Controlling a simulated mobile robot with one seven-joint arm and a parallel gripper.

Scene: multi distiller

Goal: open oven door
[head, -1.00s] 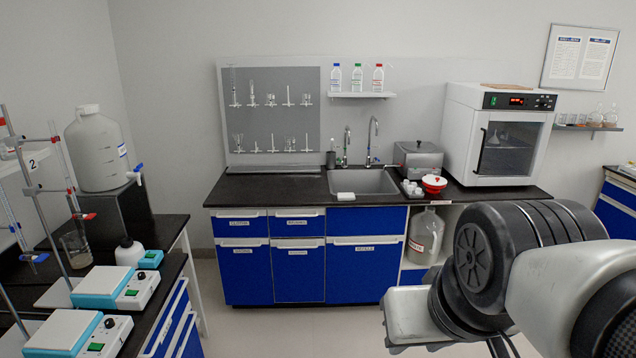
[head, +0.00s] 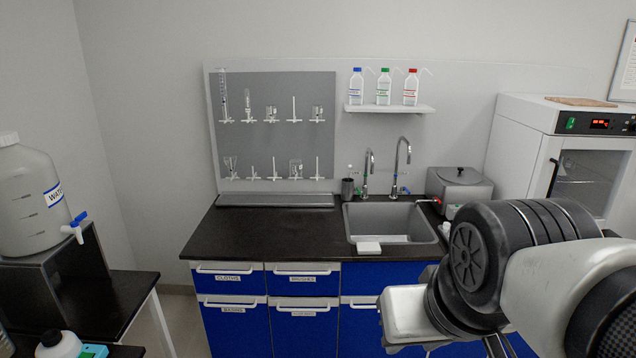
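The oven (head: 520,150) is a white box with a glass-windowed door (head: 585,182) at the right of the head view, on the counter. Its door looks closed, and its dark handle (head: 553,177) stands along the left edge of the window. A control strip with a red display (head: 600,124) runs above the door. The oven's right side is cut off by the frame, and my arm hides its lower part. My arm reaches in from the lower right, in front of the counter; its gripper fingers are not visible.
A black counter (head: 265,235) with blue drawers holds a sink (head: 390,222) and a grey metal bath (head: 460,186) left of the oven. A bottle shelf (head: 390,108) is on the wall. A side bench with a water jug (head: 30,200) stands at left.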

